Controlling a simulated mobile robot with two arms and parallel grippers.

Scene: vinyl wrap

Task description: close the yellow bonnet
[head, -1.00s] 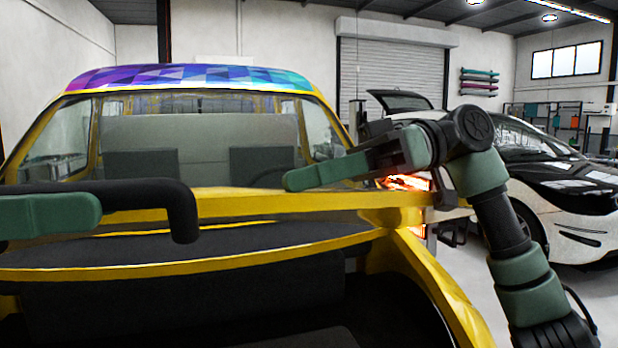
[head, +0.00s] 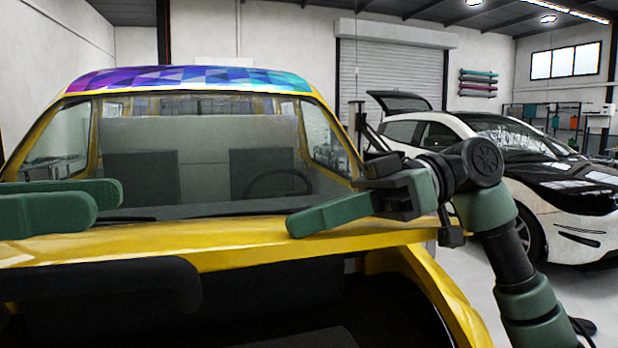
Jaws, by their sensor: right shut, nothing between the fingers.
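The yellow bonnet (head: 230,245) spans the front of the van below the windscreen. Its yellow upper face shows, and its front edge stands above the dark open bay (head: 290,300). My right gripper (head: 296,224) is shut and empty, its green fingers lying over the bonnet's right part; I cannot tell if they touch it. My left gripper (head: 92,203) is at the left edge, above the bonnet's left part. Its green fingers overlap from this angle, so its opening is unclear. The far left of the bonnet is out of view.
A black rounded bar (head: 100,279) crosses the lower left in front of the bay. The van's windscreen (head: 200,165) is just behind the bonnet.

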